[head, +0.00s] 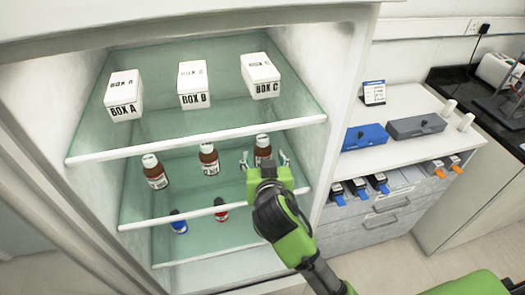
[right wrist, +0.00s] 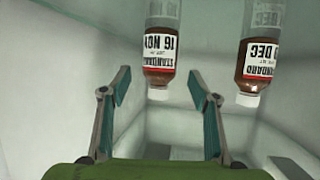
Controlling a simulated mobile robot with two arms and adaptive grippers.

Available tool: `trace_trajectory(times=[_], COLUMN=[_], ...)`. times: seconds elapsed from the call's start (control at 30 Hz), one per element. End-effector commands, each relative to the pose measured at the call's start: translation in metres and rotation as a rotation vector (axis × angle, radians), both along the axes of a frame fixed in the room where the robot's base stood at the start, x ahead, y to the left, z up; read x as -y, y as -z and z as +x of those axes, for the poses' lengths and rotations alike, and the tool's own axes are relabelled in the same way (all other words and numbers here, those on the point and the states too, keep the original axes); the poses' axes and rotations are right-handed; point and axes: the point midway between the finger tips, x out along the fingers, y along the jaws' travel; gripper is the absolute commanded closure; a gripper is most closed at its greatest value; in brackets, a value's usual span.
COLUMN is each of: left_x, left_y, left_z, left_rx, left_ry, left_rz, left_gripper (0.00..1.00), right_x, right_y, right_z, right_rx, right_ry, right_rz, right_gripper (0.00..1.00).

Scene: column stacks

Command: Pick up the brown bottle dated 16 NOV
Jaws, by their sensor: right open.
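The brown bottle dated 16 NOV (right wrist: 160,50) shows upside down in the right wrist view, with a white cap and a red and white label. It lines up with the rightmost brown bottle (head: 263,146) on the middle shelf in the head view, standing upright. My right gripper (head: 265,162) is open and empty in front of it and partly covers it. In the right wrist view the two fingers (right wrist: 159,78) are spread, with the bottle centred between their lines; I see no contact. A second brown bottle, marked DEC (right wrist: 260,50), stands beside it. My left gripper is not in view.
Two more brown bottles, the middle one (head: 209,158) and the left one (head: 155,171), share the shelf. White boxes A (head: 124,95), B (head: 194,85) and C (head: 260,75) stand above. A shelf edge (head: 200,140) runs overhead.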

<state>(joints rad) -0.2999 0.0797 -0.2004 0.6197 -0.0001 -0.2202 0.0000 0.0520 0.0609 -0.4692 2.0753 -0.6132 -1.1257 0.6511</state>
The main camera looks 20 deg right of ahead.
Motion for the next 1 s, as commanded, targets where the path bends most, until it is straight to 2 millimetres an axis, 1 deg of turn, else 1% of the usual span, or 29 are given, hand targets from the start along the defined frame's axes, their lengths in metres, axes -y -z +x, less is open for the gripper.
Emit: trace_trajectory(times=[0.17, 0.37, 0.5, 0.63, 0.83, 0.87, 0.9, 0.97, 1.0], left_x=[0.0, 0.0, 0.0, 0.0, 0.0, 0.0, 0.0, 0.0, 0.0], left_y=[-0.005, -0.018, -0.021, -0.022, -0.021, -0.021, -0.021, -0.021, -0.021], left_z=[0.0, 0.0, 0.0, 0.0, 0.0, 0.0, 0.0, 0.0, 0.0], left_rx=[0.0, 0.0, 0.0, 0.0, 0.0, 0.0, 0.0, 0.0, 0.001], left_ry=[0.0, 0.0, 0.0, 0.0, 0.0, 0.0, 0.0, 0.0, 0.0], left_rz=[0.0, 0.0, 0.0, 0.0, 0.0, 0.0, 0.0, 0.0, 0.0], left_gripper=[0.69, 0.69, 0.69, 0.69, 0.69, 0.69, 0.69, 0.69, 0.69], right_x=[0.002, 0.007, 0.008, 0.009, 0.009, 0.009, 0.009, 0.009, 0.009], right_y=[0.004, 0.017, 0.024, 0.028, 0.028, 0.028, 0.028, 0.028, 0.028], right_z=[0.009, 0.03, 0.043, 0.048, 0.048, 0.048, 0.048, 0.048, 0.048], right_rx=[-0.001, -0.002, 0.0, 0.0, 0.0, 0.0, 0.0, 0.0, 0.0], right_ry=[0.001, 0.002, 0.001, 0.0, 0.0, 0.0, 0.0, 0.0, 0.0], right_rz=[-0.001, -0.004, -0.002, 0.0, 0.001, 0.001, 0.001, 0.001, 0.001], right_gripper=[0.44, 0.44, 0.44, 0.44, 0.44, 0.49, 0.6, 0.75, 0.86])
